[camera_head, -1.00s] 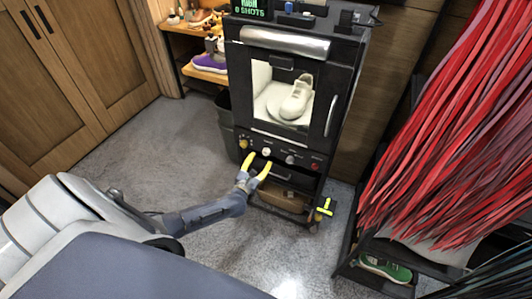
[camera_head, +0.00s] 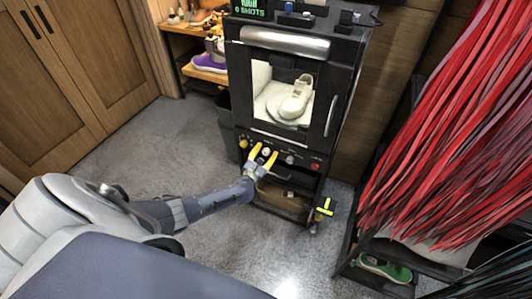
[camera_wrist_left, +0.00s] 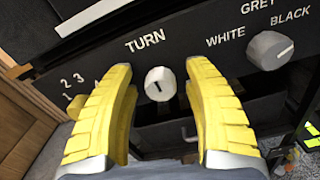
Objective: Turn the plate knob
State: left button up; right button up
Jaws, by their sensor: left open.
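The plate knob (camera_wrist_left: 160,83) is a small round pale knob with a dark pointer line, under the word TURN on the black panel. In the head view it is the white knob (camera_head: 267,151) on the cabinet front. My left gripper (camera_head: 264,155) is open in front of the panel, with one yellow finger on each side of the knob. In the left wrist view the open fingers (camera_wrist_left: 160,72) flank the knob with visible gaps, apart from it. My right gripper is not in view.
A grey selector knob (camera_wrist_left: 269,50) marked WHITE, GREY and BLACK sits right of the plate knob. A red button (camera_head: 314,166) is further right. Above is a window with a white shoe (camera_head: 297,96) on a round plate. A yellow-green item (camera_head: 325,207) sticks out at the lower right.

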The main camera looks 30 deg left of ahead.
pick_arm(q)
grip_shut()
dwell(0.3)
dwell(0.3)
